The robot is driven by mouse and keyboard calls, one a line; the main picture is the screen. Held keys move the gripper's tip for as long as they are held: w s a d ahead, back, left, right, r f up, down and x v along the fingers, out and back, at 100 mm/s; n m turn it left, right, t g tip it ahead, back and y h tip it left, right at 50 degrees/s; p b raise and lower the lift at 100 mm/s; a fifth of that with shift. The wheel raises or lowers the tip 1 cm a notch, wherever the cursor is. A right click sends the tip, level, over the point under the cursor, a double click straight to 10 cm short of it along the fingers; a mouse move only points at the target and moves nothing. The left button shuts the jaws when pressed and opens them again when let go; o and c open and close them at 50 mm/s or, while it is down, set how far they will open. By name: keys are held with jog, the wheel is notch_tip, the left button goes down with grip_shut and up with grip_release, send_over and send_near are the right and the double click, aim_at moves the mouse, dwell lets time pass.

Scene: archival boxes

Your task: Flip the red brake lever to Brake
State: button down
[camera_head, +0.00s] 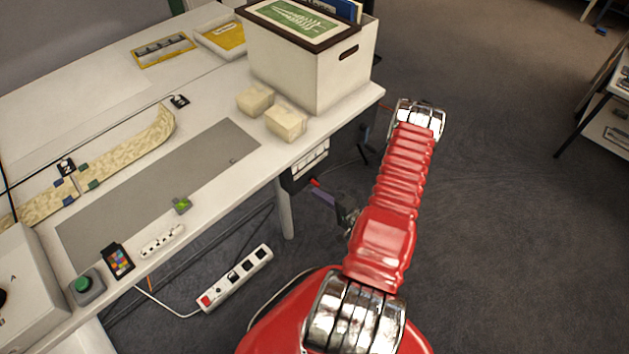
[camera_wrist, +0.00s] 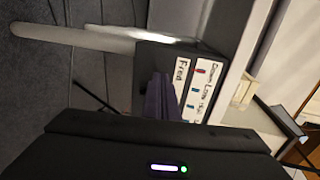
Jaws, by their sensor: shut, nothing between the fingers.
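A dark control box (camera_wrist: 205,45) with white label plates is mounted under the table edge in the wrist view. Contact with the lever cannot be told.
The white table (camera_head: 225,170) overhangs the box. A table leg (camera_head: 286,210) stands left of my gripper. An archival box (camera_head: 310,70) stands on the table corner. Open carpet lies to the right.

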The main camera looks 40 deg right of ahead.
jog(key=shift+w+a+f, duration=0.1)
jog(key=shift+w+f, duration=0.1)
jog(key=shift+w, duration=0.7)
jog(key=shift+w+d+f, duration=0.1)
jog(key=shift+w+f, duration=0.05)
jog(key=shift+w, duration=0.75)
jog(key=shift+w+a+f, duration=0.1)
jog(key=shift+w+f, duration=0.1)
jog(key=shift+w, duration=0.7)
jog(key=shift+d, duration=2.55)
jog(key=s+a, duration=0.2)
jog(key=s, duration=0.5)
